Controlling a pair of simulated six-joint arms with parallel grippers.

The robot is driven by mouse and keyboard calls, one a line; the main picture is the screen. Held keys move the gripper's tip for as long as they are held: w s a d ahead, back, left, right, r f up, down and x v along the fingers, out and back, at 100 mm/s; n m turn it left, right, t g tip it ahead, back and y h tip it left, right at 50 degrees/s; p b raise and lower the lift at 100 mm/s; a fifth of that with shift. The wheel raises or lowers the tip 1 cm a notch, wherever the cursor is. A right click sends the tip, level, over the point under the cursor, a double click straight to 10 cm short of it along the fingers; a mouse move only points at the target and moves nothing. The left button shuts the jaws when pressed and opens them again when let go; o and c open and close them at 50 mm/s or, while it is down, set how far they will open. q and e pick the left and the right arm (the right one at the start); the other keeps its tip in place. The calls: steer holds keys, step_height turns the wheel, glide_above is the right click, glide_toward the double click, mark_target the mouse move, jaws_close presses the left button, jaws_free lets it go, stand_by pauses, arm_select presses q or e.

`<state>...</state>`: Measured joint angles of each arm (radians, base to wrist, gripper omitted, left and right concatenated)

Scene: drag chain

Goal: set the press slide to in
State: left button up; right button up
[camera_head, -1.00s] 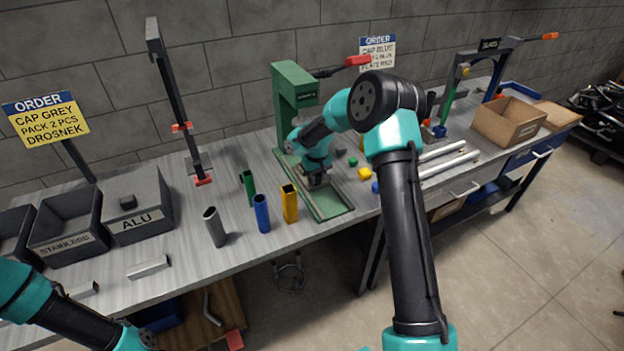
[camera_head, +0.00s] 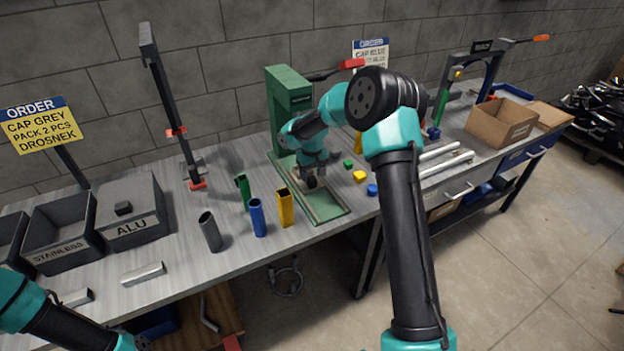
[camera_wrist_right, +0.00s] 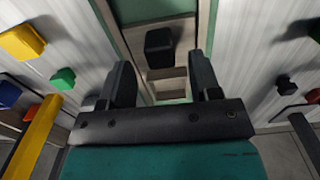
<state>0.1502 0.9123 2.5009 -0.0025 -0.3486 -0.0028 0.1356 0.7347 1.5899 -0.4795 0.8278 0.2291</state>
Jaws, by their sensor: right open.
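The green press (camera_head: 288,100) stands at the middle back of the bench, with a red-tipped lever. Its slide runs on a green base with rails (camera_head: 330,207) that reaches toward the front edge. The slide carries a black knob (camera_wrist_right: 160,46), seen in the right wrist view on a pale plate. My right gripper (camera_wrist_right: 163,82) is open, its two fingers pointing down at the slide, with the knob visible between and beyond them. In the head view it is low over the base (camera_head: 311,178); contact cannot be told. My left arm is at the lower left, its gripper out of frame.
Grey, blue (camera_head: 257,217), green and yellow (camera_head: 285,208) tubes stand left of the press base. Small green, yellow (camera_head: 359,176) and blue caps lie to its right. Grey bins (camera_head: 65,232) are at the left, and a cardboard box (camera_head: 500,122) at the right.

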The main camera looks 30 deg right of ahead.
step_height(320, 180, up, 14)
steer(key=shift+f, duration=0.15)
stand_by(0.4)
